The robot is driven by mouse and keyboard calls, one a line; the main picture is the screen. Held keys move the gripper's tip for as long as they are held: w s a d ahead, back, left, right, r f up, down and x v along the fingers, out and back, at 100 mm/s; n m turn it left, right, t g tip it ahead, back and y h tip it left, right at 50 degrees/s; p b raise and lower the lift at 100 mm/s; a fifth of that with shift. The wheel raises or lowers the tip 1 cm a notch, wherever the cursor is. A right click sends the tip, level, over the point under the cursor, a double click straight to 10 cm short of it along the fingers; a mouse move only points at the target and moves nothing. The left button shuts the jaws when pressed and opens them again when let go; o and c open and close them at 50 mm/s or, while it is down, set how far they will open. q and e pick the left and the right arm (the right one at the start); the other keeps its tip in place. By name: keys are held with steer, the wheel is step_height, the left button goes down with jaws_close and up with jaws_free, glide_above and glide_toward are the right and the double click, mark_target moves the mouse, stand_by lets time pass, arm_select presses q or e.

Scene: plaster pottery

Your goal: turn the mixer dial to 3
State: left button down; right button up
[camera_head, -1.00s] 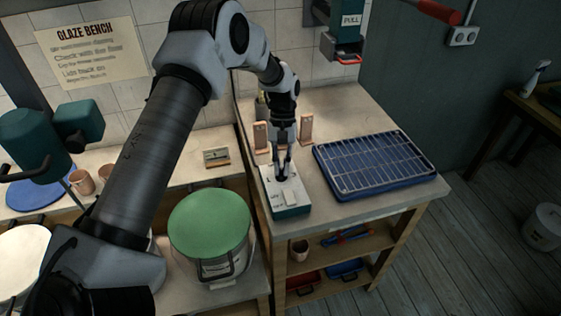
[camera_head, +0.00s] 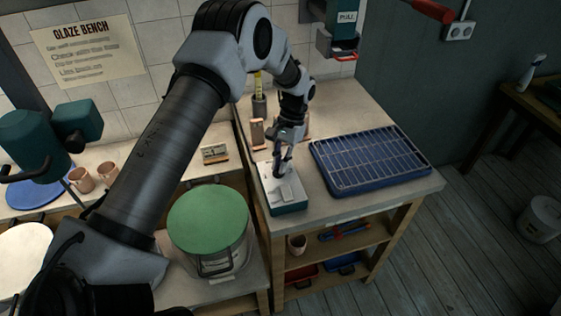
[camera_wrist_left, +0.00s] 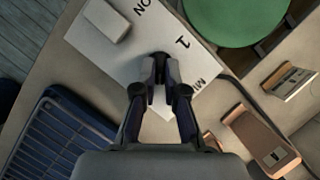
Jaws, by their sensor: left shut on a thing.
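The mixer control box (camera_head: 290,209), white on top with teal sides, sits on the right bench's left front corner. Its white top also shows in the left wrist view (camera_wrist_left: 132,56), with a "1" and partly covered lettering. My left gripper (camera_head: 278,173) reaches down onto the top of the box. In the left wrist view its fingertips (camera_wrist_left: 160,76) are shut around the small dark dial (camera_wrist_left: 159,92), which they mostly hide. I cannot read the dial's pointer. A raised pale block (camera_wrist_left: 108,20) stands on the box apart from the fingers. My right gripper is out of view.
A blue tray with a wire rack (camera_head: 370,164) lies right of the box. A green-lidded bucket (camera_head: 208,222) stands lower at left. Bare bench lies between box and tray.

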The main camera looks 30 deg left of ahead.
arm_select(q)
steer(key=shift+s+f, duration=0.15)
steer(key=shift+s, duration=0.05)
steer(key=c, duration=1.5)
jaws_free()
steer(key=shift+o, duration=1.3)
steer(key=shift+s, duration=0.1)
steer(key=shift+w+r, duration=0.25)
steer(key=v, duration=1.1)
steer(key=shift+r, duration=0.35)
